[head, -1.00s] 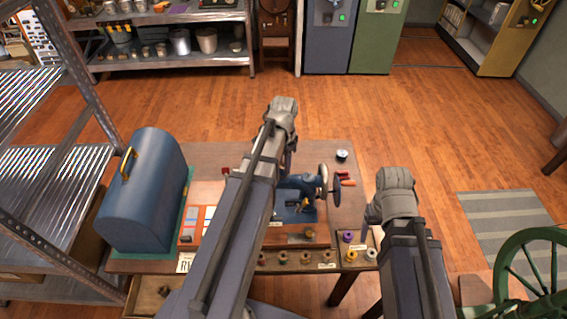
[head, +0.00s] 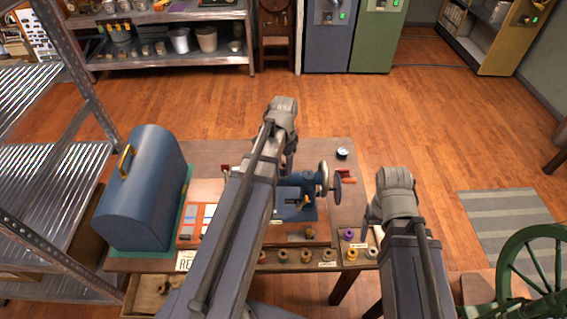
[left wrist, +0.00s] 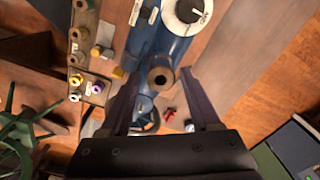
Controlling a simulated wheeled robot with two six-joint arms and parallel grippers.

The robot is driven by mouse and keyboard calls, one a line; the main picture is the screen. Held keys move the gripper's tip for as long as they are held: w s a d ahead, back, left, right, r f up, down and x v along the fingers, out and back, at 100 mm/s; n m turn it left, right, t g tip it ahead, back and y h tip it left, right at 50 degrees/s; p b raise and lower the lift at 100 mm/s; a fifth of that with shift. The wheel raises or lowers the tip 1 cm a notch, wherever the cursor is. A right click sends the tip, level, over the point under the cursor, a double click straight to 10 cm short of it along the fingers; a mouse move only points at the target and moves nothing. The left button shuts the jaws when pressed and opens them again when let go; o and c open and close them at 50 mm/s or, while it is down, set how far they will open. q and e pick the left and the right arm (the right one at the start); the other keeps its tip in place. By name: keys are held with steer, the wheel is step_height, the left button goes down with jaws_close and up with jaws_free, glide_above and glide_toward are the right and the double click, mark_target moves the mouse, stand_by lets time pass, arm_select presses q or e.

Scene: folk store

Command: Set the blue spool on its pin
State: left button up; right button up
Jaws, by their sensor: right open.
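My left gripper (left wrist: 161,72) is over the blue sewing machine on the table, pointing down. Its two dark fingers stand apart on either side of a spool with a brown end (left wrist: 160,77), seen end-on with a dark hole. I cannot tell whether the fingers touch it, whether it is the blue spool, or whether a pin is under it. The sewing machine (head: 296,199) is partly hidden by my left arm in the head view. It also shows in the left wrist view (left wrist: 172,46). My right gripper (head: 372,222) is open beside the spool rack, its fingers mostly hidden.
A rack at the table's front edge holds a purple spool (head: 347,235), a yellow spool (head: 352,254) and several brownish spools. A blue domed case (head: 145,195) stands at the left. A small round tin (head: 342,153) is at the back right. A metal shelf borders the left.

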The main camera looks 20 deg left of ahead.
arm_select(q)
steer(key=shift+o, duration=0.7)
steer(key=shift+r, duration=0.1)
step_height(320, 180, up, 8)
steer(key=p, duration=0.7)
steer(key=shift+p, duration=0.4)
steer(key=shift+f, duration=0.2)
steer(key=s+d+f+n+b, duration=0.1)
steer(key=s+d+f+b, duration=0.1)
steer(key=s+d, duration=0.2)
steer(key=s+d+f+n+b, duration=0.1)
steer(key=s+d+f+b, duration=0.2)
steer(key=d, duration=0.7)
steer(key=s+d+f+n+y+b, duration=0.1)
steer(key=s+d+f+b, duration=0.1)
steer(key=s+d, duration=0.3)
steer(key=shift+s+d+f, duration=0.15)
steer(key=shift+s+d, duration=0.25)
steer(key=shift+d, duration=0.6)
